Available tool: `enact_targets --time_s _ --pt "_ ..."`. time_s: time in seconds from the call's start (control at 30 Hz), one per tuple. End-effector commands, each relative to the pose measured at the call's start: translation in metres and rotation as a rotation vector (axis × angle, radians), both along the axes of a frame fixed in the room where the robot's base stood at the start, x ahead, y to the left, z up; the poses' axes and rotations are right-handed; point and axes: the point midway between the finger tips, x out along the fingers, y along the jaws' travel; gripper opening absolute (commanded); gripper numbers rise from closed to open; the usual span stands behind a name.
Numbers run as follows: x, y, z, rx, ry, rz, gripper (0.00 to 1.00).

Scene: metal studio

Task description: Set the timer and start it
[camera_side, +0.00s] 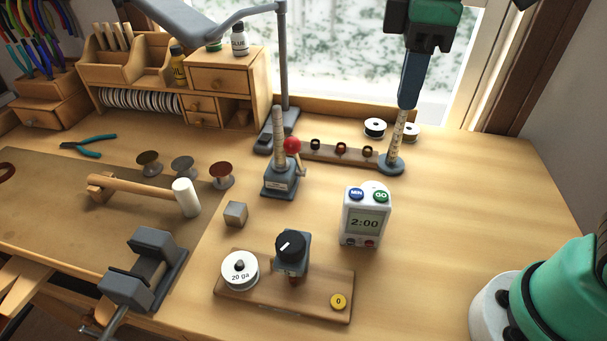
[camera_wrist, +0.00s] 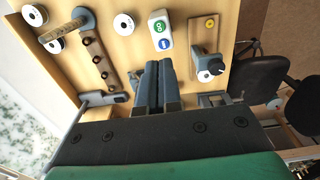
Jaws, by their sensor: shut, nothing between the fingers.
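The timer (camera_side: 364,211) is a white box standing upright on the bench, right of centre in the side view. Its screen reads 2:00. On its top are a blue MIN button (camera_side: 356,194) and a green GO button (camera_side: 381,196). In the wrist view the timer (camera_wrist: 153,22) is just beyond my fingertips, with its blue button (camera_wrist: 165,43) nearer them than its green one (camera_wrist: 160,26). My gripper (camera_side: 405,106) is shut and empty, pointing down from above and apart from the timer. Its fingers also show in the wrist view (camera_wrist: 158,64).
A ring mandrel on a round base (camera_side: 391,166) and a ring rack (camera_side: 338,154) stand behind the timer. A red-knobbed tool (camera_side: 280,180) is to its left. A wooden board (camera_side: 325,298) with a black dial and wire spool lies in front. The bench right of the timer is clear.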

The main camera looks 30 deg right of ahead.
Motion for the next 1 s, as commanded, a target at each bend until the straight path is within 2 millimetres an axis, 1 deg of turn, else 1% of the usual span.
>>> enact_targets --time_s 0.17,0.5,0.7,0.83,1.0 --pt "0.0 0.0 -0.022 0.0 0.0 0.0 0.0" --pt "0.001 0.0 -0.083 0.0 0.0 0.0 0.0" --pt "0.0 0.0 -0.113 0.0 0.0 0.0 0.0" --pt "0.001 0.0 -0.126 0.0 0.0 0.0 0.0" --pt "0.0 -0.001 -0.135 0.0 0.0 0.0 0.0"
